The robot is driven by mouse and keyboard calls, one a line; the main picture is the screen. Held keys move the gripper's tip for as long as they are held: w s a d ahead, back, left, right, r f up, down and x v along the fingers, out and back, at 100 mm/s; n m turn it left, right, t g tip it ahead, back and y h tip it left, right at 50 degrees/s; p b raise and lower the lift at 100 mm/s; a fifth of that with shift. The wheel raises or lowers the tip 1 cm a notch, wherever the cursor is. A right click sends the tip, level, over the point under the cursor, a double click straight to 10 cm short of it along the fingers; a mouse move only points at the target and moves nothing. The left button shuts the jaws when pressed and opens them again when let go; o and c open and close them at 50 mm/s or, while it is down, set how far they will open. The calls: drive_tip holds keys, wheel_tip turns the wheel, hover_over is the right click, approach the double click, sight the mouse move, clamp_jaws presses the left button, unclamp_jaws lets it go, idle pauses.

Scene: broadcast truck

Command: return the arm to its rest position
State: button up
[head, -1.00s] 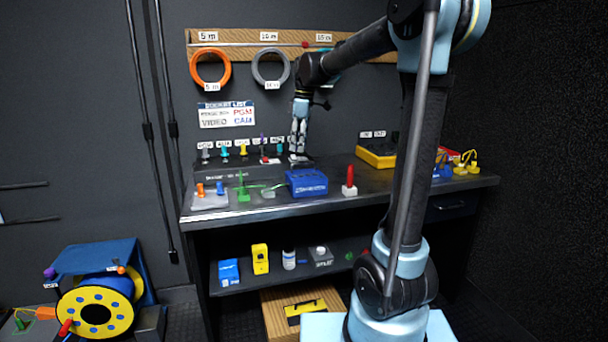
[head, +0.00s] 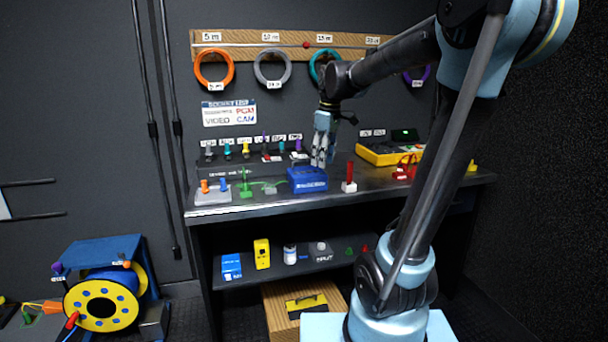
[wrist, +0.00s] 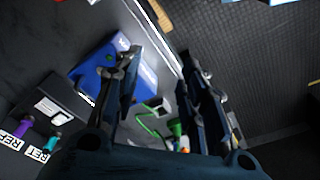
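My arm rises at the right of the head view and bends over the bench. My gripper (head: 322,155) hangs fingers down over the back of the bench, near the blue box (head: 307,180). In the wrist view my gripper (wrist: 160,72) has its two fingers apart, with nothing held between them. The blue box (wrist: 105,75) shows there beyond the left finger, and a green cable (wrist: 150,125) shows in the gap. Whether the fingertips clear the box top by much I cannot tell.
The bench (head: 240,207) carries a row of coloured plugs at the back, a red plug in a white block (head: 349,178) and a yellow case (head: 385,153). Coiled cables, including an orange one (head: 214,69), hang on the wall board. A cable reel (head: 102,305) stands lower left.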

drive_tip(key=s+d+f+m, duration=0.6)
drive_tip(key=s+f, duration=0.4)
drive_tip(key=s, duration=0.1)
drive_tip(key=s+d+f+m+t+h, duration=0.1)
drive_tip(key=s+d+f+m, duration=0.4)
drive_tip(key=s, duration=0.7)
wheel_tip(320, 180, down, 5)
drive_tip(key=shift+d+r+m, duration=0.15)
drive_tip(key=shift+d+m, duration=0.25)
drive_tip(key=shift+d, duration=0.55)
drive_tip(key=shift+s, duration=0.1)
drive_tip(key=shift+w+f, duration=0.2)
drive_tip(key=shift+w, duration=0.25)
